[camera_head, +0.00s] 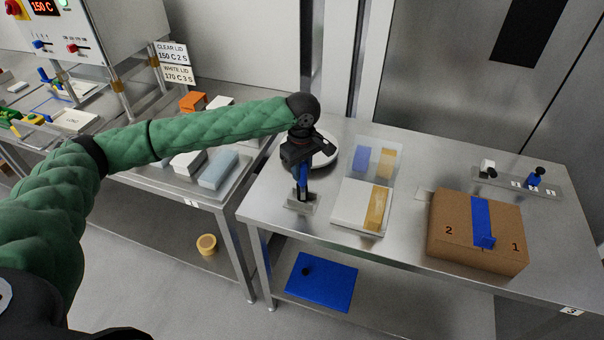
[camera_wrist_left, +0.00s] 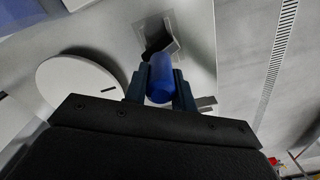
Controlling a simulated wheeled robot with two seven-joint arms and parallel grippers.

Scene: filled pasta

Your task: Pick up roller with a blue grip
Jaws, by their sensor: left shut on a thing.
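The roller's blue grip (camera_head: 303,174) shows below my left gripper (camera_head: 301,165) at the front left of the right-hand steel table. In the left wrist view, the blue grip (camera_wrist_left: 160,78) is between the two fingers of my left gripper (camera_wrist_left: 160,88), which is shut on it. A grey metal holder (camera_head: 301,206) is directly below the grip, and it also shows in the left wrist view (camera_wrist_left: 155,32). Whether the roller touches the holder cannot be told. The roller's lower part is largely hidden. My right gripper is not in view.
A white round thing (camera_head: 325,152) is close behind my gripper. A white box with a tan strip (camera_head: 350,204) and a clear tray (camera_head: 389,143) are to its right. A cardboard box with blue tape (camera_head: 450,230) stands farther right. The table's front edge is near.

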